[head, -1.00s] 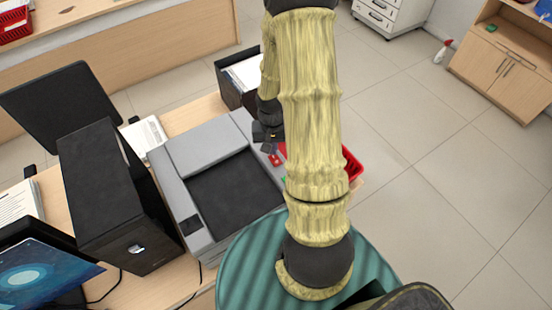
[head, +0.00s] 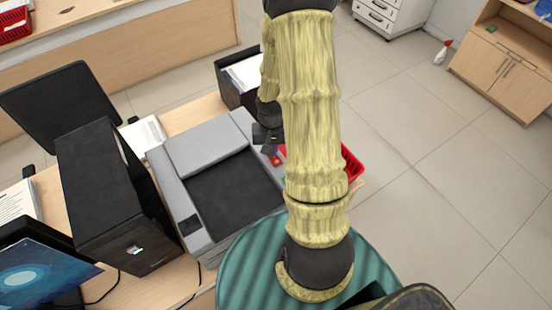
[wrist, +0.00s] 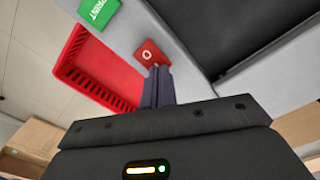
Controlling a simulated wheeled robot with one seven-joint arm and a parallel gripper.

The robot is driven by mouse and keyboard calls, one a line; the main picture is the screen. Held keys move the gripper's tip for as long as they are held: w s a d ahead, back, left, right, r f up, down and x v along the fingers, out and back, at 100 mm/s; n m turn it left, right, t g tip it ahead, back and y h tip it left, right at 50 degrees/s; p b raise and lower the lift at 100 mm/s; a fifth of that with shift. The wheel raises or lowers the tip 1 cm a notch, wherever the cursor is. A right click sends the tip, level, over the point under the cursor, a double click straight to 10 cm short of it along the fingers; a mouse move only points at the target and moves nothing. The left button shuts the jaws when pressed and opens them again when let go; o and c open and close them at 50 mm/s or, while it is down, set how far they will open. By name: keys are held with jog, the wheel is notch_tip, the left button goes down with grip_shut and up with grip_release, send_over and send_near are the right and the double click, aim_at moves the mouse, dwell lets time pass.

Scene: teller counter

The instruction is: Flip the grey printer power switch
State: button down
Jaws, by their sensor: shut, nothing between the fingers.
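The grey printer (head: 205,142) stands on the desk, with a dark recessed top. On its right side, a red switch plate with a white round mark (wrist: 150,52) shows in the wrist view; a small part of the red plate (head: 278,160) also shows in the head view. A green button marked PRINT (wrist: 98,11) lies beside it. My gripper (wrist: 159,70) is shut and empty, its fingertips at the near edge of the red plate. I cannot tell whether they touch it. In the head view my gripper (head: 269,150) is by the printer's right edge, partly behind my arm.
A red basket (wrist: 78,50) lies just beside the switch; its edge (head: 352,165) shows right of my arm. A black computer tower (head: 105,190) stands left of the printer. A black paper holder (head: 228,82) is behind.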

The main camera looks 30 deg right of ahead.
jog(key=shift+f, duration=0.3)
jog(key=shift+r, duration=0.1)
jog(key=shift+r+p, duration=2.8)
jog(key=shift+r, duration=0.7)
jog(key=shift+a, duration=0.1)
jog(key=s+a+r+n+t+b, duration=0.2)
jog(key=s+a+r+n+b, duration=0.3)
jog(key=a, duration=0.6)
notch_tip(320, 180, up, 4)
jog(key=shift+s+a+f+n+t+b, duration=0.3)
jog(key=shift+s+b, duration=0.3)
jog(key=shift+b, duration=0.4)
